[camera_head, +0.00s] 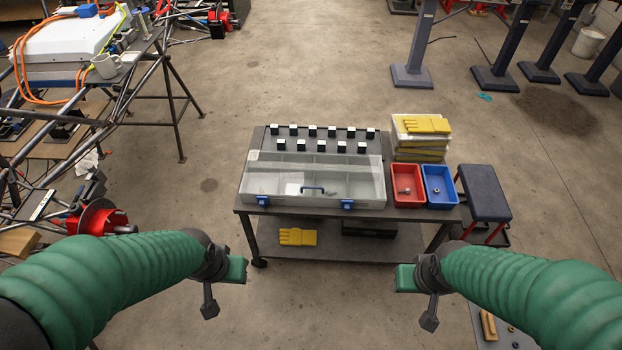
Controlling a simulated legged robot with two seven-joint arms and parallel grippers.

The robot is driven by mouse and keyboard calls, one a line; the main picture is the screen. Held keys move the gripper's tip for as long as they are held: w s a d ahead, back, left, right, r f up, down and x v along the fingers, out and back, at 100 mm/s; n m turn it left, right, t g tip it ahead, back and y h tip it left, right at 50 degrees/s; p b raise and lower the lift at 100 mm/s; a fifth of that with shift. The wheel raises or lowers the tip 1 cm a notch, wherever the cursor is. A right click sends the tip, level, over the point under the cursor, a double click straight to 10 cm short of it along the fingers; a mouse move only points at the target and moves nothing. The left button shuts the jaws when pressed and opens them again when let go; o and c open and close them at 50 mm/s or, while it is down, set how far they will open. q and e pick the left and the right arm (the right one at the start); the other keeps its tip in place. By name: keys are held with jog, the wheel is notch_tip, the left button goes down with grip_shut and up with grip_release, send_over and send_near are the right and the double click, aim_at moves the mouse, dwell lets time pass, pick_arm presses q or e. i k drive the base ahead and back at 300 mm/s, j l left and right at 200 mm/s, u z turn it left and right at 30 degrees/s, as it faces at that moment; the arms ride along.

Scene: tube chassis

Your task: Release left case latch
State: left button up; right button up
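A flat case with a clear lid (310,172) lies closed on the cart top. My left gripper (232,275) is in front of the cart, below and left of the left latch, touching nothing. My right gripper (411,284) is in front of the cart, below and right of the right latch, also clear of everything. The fingers are too small and turned to show whether they are open. Whether the latches are fastened is unclear.
Right of the case stand a red bin (407,186) and a blue bin (440,187) with small parts. Behind them is a stack of yellow gloves (425,125). A tube chassis (150,90) stands at left. The floor before the cart is clear.

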aim_at(262, 200)
jog(key=i, duration=0.65)
jog(key=i+l+u, duration=0.15)
jog(key=i, duration=0.45)
